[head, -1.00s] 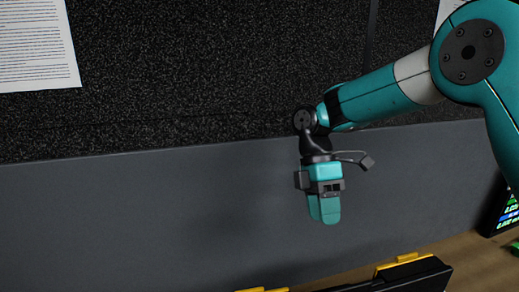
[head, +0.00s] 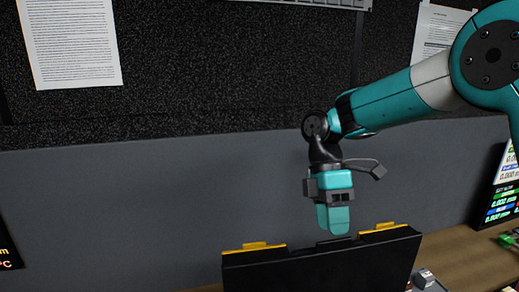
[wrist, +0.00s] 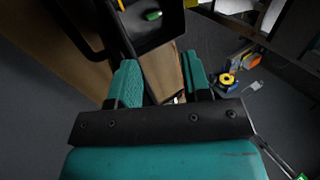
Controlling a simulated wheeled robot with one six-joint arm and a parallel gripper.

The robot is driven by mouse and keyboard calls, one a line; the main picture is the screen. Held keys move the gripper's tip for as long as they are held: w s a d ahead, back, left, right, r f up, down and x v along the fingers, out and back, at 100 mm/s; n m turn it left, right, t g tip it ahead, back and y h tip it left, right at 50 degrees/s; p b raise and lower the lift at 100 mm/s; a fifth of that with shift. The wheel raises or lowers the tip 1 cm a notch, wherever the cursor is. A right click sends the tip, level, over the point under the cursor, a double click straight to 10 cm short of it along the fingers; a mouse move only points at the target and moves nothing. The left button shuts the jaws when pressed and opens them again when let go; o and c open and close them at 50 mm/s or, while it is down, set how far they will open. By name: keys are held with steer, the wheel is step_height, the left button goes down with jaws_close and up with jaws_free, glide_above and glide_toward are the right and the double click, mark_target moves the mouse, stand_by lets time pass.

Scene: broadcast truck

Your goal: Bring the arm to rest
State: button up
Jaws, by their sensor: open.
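My gripper (head: 337,218) hangs pointing down from my teal arm, in front of the grey wall panel and just above the black case in the head view. In the wrist view its two teal fingers (wrist: 158,82) stand apart with nothing between them, so it is open and empty. The fingertips in the head view overlap one another, and I cannot tell their exact height above the case.
A black case (head: 320,268) with yellow latches stands below the gripper. A wooden desk (head: 455,258) runs right, with a lit screen (head: 503,195) and small items. Papers (head: 70,42) hang on the dark wall. In the wrist view, a yellow roll (wrist: 227,79) lies right.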

steer(key=s+f+m+t+y+b, duration=0.2)
steer(key=s+f+m+b, duration=0.4)
steer(key=s+b, duration=0.3)
steer(key=s+d+f+m+t+y+b, duration=0.1)
steer(key=s+f+m+t+y+b, duration=0.2)
steer(key=s+f+m+b, duration=0.3)
steer(key=s+f+b, duration=0.3)
steer(key=s, duration=0.3)
steer(key=shift+m+t, duration=0.3)
